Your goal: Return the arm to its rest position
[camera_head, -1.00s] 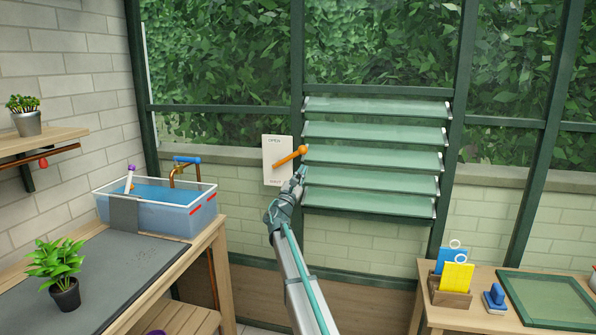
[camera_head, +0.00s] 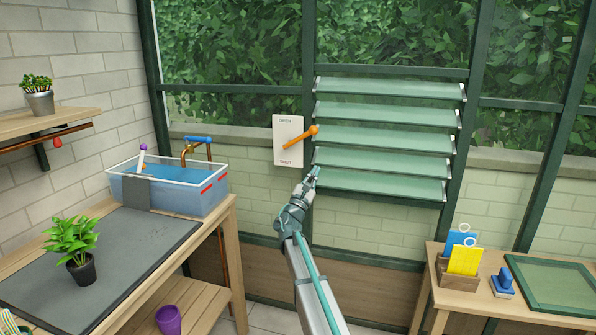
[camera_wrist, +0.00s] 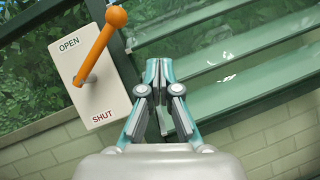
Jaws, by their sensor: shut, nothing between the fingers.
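My gripper (camera_head: 311,177) is shut and empty in the head view, below the orange lever. In the wrist view my gripper (camera_wrist: 163,70) shows its two fingers together, to the right of the lever plate and apart from the lever. The orange lever (camera_head: 303,137) sits on a white plate (camera_head: 285,155) marked OPEN at the top and SHUT at the bottom. The lever slants up to the right. It also shows in the wrist view (camera_wrist: 101,43). The louvre slats (camera_head: 385,136) to the right are tilted, with gaps between them.
A water tank (camera_head: 168,184) with a brass tap stands on the left bench beside a grey mat (camera_head: 150,235). A potted plant (camera_head: 72,245) is on that mat. At right, a table holds a wooden holder (camera_head: 461,273) with cards and a green-framed panel (camera_head: 560,283). The middle floor is open.

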